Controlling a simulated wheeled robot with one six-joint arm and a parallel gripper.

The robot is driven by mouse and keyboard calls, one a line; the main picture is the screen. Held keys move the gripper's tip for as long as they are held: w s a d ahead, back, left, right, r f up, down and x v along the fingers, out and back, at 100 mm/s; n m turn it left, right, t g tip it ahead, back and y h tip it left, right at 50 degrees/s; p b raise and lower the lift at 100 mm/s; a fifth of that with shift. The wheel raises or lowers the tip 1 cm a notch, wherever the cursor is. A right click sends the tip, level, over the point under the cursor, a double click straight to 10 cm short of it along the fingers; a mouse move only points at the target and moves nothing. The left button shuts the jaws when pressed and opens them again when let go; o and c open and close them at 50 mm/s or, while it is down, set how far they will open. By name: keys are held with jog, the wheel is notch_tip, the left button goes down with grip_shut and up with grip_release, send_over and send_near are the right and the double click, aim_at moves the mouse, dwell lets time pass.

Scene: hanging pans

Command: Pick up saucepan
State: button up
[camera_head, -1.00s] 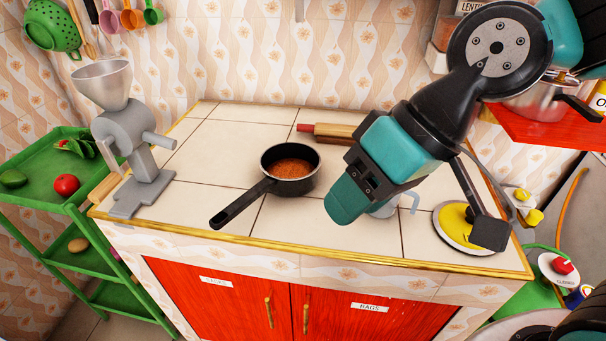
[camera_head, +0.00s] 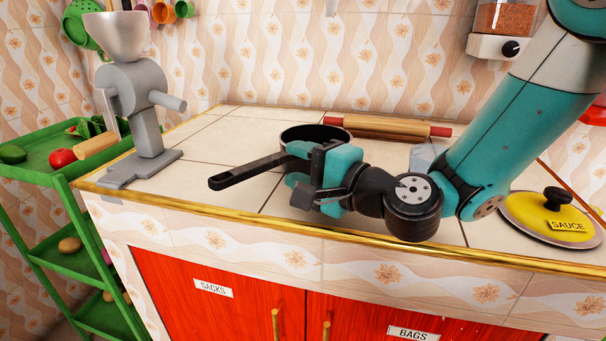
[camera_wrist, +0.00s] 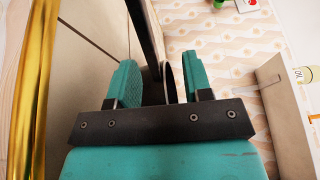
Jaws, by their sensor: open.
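The black saucepan (camera_head: 310,133) sits on the tiled counter, its long handle (camera_head: 245,171) pointing left and toward the front edge. My gripper (camera_head: 297,165) is open, low over the counter at the near side of the pan, with its teal fingers close to where the handle meets the body. It hides part of the pan. In the wrist view, the handle (camera_wrist: 149,35) and a sliver of the pan's wall (camera_wrist: 169,82) show between the two spread fingers of my gripper (camera_wrist: 160,76). I cannot tell whether either finger touches the pan.
A rolling pin (camera_head: 385,127) lies behind the pan. A grey grinder (camera_head: 137,95) stands at the left, and a yellow lid (camera_head: 555,222) marked SAUCE lies at the right. The gold counter edge (camera_head: 330,236) runs in front. Tiles left of the handle are clear.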

aim_at(276, 164)
notch_tip(276, 164, down, 2)
jog(key=shift+f+b, duration=0.2)
jog(key=shift+b, duration=0.2)
jog(key=shift+w+a+r+p, duration=0.15)
jog(key=shift+a+r+p, duration=0.05)
jog(key=shift+r+p, duration=0.2)
jog(key=shift+w+a+r+p, duration=0.15)
jog(key=shift+r+p, duration=0.1)
jog(key=shift+p, duration=0.2)
jog(key=shift+w+a+f, duration=0.1)
jog(key=shift+w+a, duration=0.1)
jog(key=shift+a, duration=0.05)
jog(key=p+x, duration=0.3)
jog(key=x, duration=0.2)
jog(key=shift+w+a+p, duration=0.1)
jog(key=shift+a+p, duration=0.05)
jog(key=shift+p, duration=0.2)
jog(key=shift+w+a, duration=0.2)
jog(key=shift+w, duration=0.05)
grip_shut()
